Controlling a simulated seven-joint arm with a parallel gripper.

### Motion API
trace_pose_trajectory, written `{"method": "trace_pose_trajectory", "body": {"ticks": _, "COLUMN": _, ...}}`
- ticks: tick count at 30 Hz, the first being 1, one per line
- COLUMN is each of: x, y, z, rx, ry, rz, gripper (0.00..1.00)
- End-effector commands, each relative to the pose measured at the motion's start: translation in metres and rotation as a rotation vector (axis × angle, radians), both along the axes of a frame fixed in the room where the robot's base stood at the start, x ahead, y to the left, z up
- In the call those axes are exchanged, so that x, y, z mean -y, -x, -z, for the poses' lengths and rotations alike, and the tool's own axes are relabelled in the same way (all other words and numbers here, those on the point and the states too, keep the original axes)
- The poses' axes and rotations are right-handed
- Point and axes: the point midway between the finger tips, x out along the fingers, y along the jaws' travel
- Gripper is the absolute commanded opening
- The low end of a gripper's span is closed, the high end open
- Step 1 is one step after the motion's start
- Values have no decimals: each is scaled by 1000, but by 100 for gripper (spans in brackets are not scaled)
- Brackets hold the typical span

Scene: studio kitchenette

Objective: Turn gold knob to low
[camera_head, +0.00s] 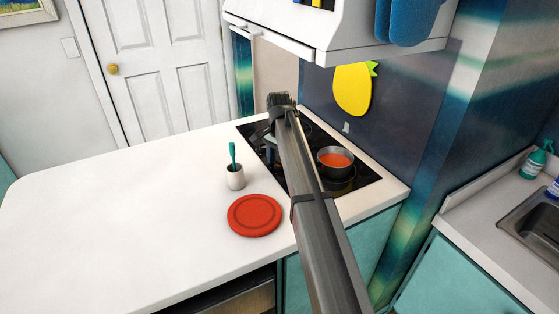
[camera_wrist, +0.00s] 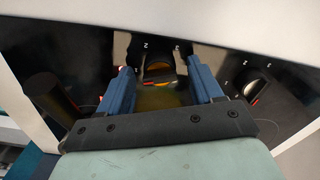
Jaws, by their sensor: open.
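In the wrist view, my gripper (camera_wrist: 162,74) is open, with its two blue fingers apart over the black cooktop panel. A round knob (camera_wrist: 158,66) with a dark top and a gold-yellow lower edge lies between and just beyond the fingertips. A gap shows on both sides of it. In the head view, my arm covers much of the black cooktop (camera_head: 366,178), and the knob and fingertips are hidden or too small to make out.
A second, silvery knob (camera_wrist: 257,88) is at the right in the wrist view, and a dark cylinder (camera_wrist: 48,94) at the left. A pot of orange-red food (camera_head: 335,160) stands on the cooktop.

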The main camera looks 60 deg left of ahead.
Motion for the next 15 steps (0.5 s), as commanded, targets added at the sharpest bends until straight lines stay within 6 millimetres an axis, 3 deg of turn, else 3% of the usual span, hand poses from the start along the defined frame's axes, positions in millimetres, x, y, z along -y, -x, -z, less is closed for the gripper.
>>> {"method": "trace_pose_trajectory", "body": {"ticks": 8, "x": 0, "y": 0, "z": -9, "rx": 0, "ry": 0, "rz": 0, "gripper": 65}}
{"method": "trace_pose_trajectory", "body": {"ticks": 15, "x": -1, "y": 0, "z": -49, "rx": 0, "ry": -2, "rz": 0, "gripper": 65}}
